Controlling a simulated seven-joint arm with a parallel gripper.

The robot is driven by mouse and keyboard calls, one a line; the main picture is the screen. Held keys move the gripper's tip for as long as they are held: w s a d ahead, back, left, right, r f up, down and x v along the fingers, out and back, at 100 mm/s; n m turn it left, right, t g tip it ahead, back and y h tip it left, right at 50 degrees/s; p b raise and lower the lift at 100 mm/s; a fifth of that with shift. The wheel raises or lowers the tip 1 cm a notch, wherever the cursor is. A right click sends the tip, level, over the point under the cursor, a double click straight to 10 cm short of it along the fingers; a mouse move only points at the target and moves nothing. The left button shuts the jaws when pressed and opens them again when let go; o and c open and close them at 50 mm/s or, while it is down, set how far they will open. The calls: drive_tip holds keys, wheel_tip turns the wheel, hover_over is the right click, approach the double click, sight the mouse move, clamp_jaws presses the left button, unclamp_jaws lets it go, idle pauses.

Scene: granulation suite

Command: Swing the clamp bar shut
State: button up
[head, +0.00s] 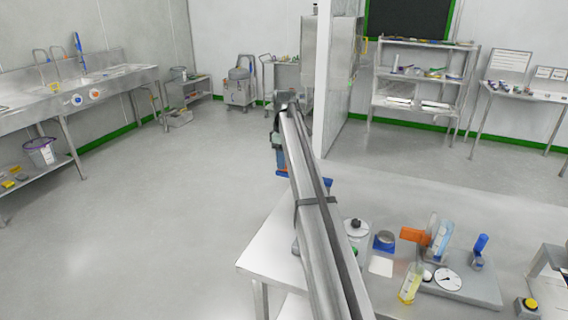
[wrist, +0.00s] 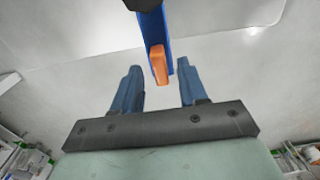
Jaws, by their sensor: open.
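A blue bar with an orange end piece (wrist: 158,64) reaches down from the top of the wrist view; it looks like the clamp bar. My gripper (wrist: 157,70) is open, with one dark blue finger on each side of the orange end. Gaps show on both sides, and I cannot tell any contact. The bar's hinge is out of the wrist view. In the head view my arm hides most of this spot.
The bench (head: 262,262) at the lower right carries a dial plate (head: 478,287), a yellow bottle (head: 410,284), an orange part (head: 413,236) and a blue lever (head: 481,246). A white partition edge (head: 325,90) stands beyond my arm. The floor at left is clear.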

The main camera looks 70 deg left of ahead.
drive_tip(key=shift+f, duration=0.8)
drive_tip(key=shift+c, duration=0.4)
clamp_jaws()
